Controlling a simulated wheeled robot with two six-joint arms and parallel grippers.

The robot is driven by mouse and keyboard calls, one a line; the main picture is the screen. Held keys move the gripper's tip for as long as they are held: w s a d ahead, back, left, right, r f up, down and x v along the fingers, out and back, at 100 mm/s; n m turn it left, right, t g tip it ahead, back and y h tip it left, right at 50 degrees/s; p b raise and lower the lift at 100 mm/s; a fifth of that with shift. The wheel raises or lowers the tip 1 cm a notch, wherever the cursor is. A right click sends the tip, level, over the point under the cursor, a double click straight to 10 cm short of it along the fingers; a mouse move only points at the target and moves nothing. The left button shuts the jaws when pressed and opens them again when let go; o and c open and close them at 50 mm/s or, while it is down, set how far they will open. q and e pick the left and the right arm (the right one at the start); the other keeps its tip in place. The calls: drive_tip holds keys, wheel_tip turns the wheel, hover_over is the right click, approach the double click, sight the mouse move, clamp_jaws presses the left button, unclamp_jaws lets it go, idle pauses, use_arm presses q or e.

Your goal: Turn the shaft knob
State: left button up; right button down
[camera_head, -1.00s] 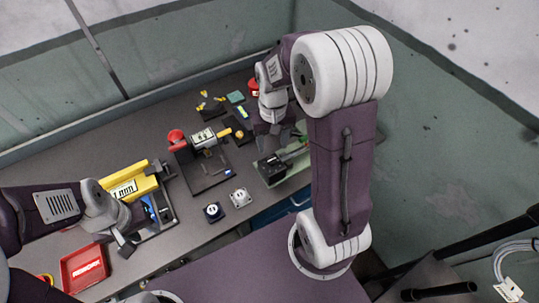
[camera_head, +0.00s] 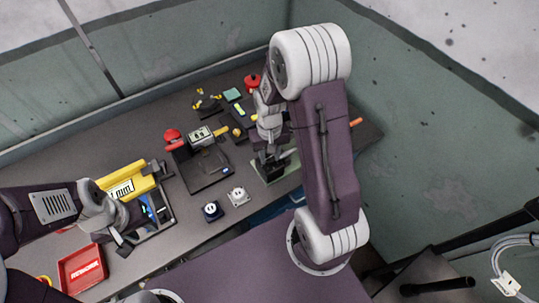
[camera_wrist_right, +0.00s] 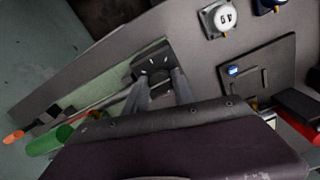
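A dark block with white dial marks (camera_wrist_right: 153,62) lies below my right gripper in the right wrist view. A dark round knob (camera_wrist_right: 159,75) is on it, between the fingertips. My right gripper (camera_wrist_right: 158,86) has its two fingers apart, one on each side of the knob; I cannot tell whether they touch it. In the head view the right gripper (camera_head: 270,157) hangs over the green mat (camera_head: 268,178), and its wrist hides most of the block. My left gripper (camera_head: 131,232) is open and empty beside a parts tray (camera_head: 160,226) on the left.
A red tray (camera_head: 82,268) lies at the front left, near a yellow device (camera_head: 130,182). A black plate (camera_head: 205,175) and two small square dial units (camera_head: 238,196) (camera_head: 213,211) lie left of the right gripper. Bare bench lies between these.

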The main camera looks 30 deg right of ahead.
sight(269, 158)
drive_tip(key=shift+m, duration=0.3)
drive_tip(key=m+p, duration=0.1)
drive_tip(key=m, duration=0.2)
drive_tip(key=shift+r, duration=0.1)
drive_tip(key=m+p, duration=0.1)
drive_tip(key=m, duration=0.4)
drive_tip(key=shift+w+m, duration=0.1)
drive_tip(key=shift+m, duration=0.2)
idle(0.4)
drive_tip(key=c, duration=1)
unclamp_jaws()
drive_tip(key=shift+c, duration=0.2)
wheel_tip(269, 158, up, 9)
